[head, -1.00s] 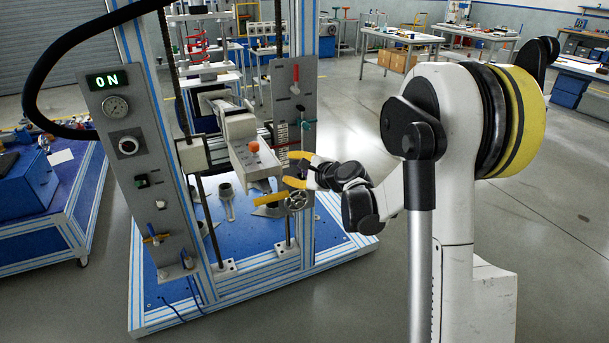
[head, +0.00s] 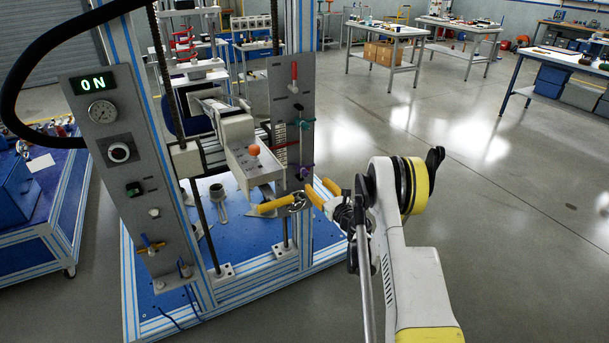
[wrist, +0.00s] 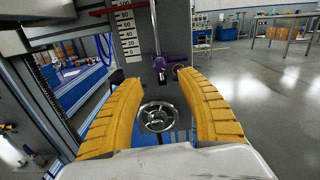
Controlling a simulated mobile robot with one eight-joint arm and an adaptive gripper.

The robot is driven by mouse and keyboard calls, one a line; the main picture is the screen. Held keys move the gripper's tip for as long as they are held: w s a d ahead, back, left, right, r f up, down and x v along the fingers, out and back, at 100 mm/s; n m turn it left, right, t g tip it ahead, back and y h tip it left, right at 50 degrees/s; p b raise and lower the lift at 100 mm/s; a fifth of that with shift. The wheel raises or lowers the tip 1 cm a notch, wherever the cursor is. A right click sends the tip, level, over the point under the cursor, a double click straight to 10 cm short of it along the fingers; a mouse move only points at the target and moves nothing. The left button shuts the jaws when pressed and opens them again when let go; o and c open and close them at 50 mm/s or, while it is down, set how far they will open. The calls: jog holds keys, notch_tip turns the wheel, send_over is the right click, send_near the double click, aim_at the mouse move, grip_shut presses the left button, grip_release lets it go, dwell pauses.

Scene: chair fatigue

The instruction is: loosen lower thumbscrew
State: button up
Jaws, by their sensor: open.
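On the grey panel right of the test frame, a purple thumbscrew-like part (head: 304,172) sits low, below a teal one (head: 307,124). In the wrist view a purple fitting (wrist: 159,65) is on a thin upright rod, with a dark reddish-purple round knob (wrist: 178,68) to its right, near the right fingertip. I cannot tell which of these turns. My gripper (head: 322,191) has yellow fingers and is right of and slightly below the purple part. It is open and empty; its fingers (wrist: 157,80) are spread wide in the wrist view.
A metal handwheel (wrist: 157,117) shows between my fingers, below the purple fitting; it is also in the head view (head: 298,200). A head with an orange knob (head: 253,150) overhangs. Open floor lies right.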

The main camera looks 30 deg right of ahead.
aim_at(307, 175)
jog(key=w+b, duration=0.2)
jog(key=w, duration=0.5)
jog(key=shift+w+a+f, duration=0.1)
jog(key=shift+w+a, duration=0.05)
jog(key=shift+w, duration=0.2)
jog(key=shift+w+b, duration=0.3)
jog(key=shift+w, duration=0.25)
grip_shut()
